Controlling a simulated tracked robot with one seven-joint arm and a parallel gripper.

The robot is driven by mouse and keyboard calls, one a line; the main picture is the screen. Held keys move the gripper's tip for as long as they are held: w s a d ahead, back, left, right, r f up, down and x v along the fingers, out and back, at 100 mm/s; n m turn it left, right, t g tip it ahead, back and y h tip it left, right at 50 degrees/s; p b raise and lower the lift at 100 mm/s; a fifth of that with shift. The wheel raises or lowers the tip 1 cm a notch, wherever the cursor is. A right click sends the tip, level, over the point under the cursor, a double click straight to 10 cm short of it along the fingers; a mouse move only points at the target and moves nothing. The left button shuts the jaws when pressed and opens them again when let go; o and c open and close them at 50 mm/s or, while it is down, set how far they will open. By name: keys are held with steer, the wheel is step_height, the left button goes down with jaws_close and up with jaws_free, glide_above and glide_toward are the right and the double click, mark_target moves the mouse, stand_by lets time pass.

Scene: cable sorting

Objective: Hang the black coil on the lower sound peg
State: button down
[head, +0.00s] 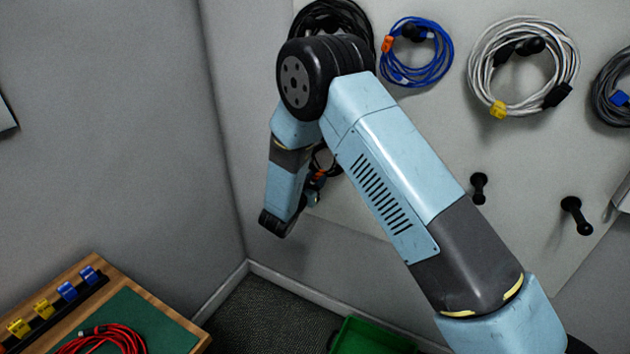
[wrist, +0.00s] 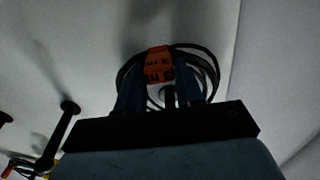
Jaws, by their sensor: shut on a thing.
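My gripper (wrist: 163,84) is shut on the orange clip (wrist: 157,62) of a black coil (wrist: 213,68). The coil hangs in a loop close to the pale board. A short dark peg-like shape (wrist: 168,97) shows inside the loop; I cannot tell whether the coil is around it. In the head view my gripper (head: 314,190) is partly hidden by my arm, and the orange clip (head: 320,173) shows beside it. Two bare black pegs, one nearer the middle (head: 479,188) and one further right and lower (head: 575,212), stick out of the board.
Another black coil (head: 330,12), a blue coil (head: 447,52), a white coil (head: 480,62) and a grey coil (head: 606,92) hang along the board's top. A red coil (head: 108,340) lies on a green-topped bench (head: 150,318). A green bin (head: 370,335) stands below.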

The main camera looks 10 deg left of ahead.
steer(key=shift+s+f, duration=0.2)
steer(key=shift+f, duration=0.1)
steer(key=c, duration=1.1)
jaws_free()
steer(key=o, duration=0.5)
steer(key=shift+w+r, duration=0.1)
steer(key=shift+c, duration=0.2)
